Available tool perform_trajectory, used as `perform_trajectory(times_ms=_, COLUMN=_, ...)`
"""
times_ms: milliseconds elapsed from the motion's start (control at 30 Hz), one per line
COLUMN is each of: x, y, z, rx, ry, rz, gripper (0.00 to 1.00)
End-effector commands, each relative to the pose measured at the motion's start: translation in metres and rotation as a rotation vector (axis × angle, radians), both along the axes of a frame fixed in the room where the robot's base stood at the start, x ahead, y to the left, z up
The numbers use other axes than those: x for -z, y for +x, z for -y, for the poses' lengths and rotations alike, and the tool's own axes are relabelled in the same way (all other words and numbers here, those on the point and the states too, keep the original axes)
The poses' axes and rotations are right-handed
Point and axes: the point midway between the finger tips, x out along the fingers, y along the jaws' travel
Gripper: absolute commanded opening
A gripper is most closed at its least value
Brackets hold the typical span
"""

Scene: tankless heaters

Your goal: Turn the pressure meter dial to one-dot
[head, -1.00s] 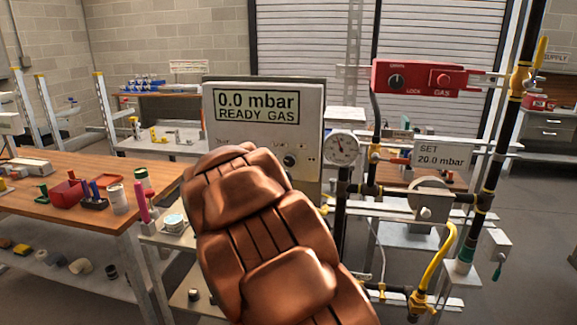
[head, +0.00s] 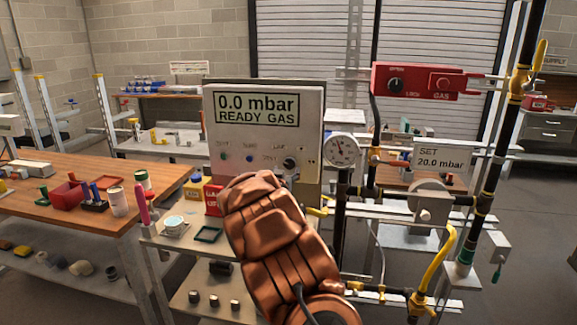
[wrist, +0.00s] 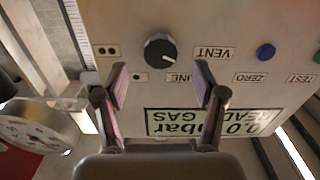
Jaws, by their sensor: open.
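The pressure meter (head: 308,110) is a pale box with a screen reading "0.0 mbar READY GAS". Its dial (head: 289,163) is a dark round knob at the lower right of the panel. In the wrist view, which is upside down, the dial (wrist: 160,51) lies ahead between my fingertips. Labels VENT and LINE and small one-dot (wrist: 138,77) and two-dot (wrist: 106,50) labels surround it. I cannot tell exactly where its pointer aims. My gripper (wrist: 160,66) is open and empty, apparently short of the dial. In the head view my arm hides the gripper.
A round gauge (head: 342,149) on a black pipe stands just right of the meter; it also shows at left in the wrist view. Blue ZERO (wrist: 265,52) and green TEST (wrist: 317,57) buttons sit beside the dial. A wooden table (head: 60,205) with tools is at left.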

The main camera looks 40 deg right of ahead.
Motion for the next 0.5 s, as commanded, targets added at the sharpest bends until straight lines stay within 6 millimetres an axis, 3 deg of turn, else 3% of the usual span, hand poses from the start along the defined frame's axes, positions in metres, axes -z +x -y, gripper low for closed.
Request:
perform_trajectory(times_ms=233, x=-0.002, y=0.016, z=0.023, rx=0.0, ry=0.0, rz=0.001, gripper=0.7)
perform_trajectory(times_ms=500, x=-0.002, y=0.026, z=0.036, rx=-0.001, ry=-0.002, rz=0.002, gripper=0.7)
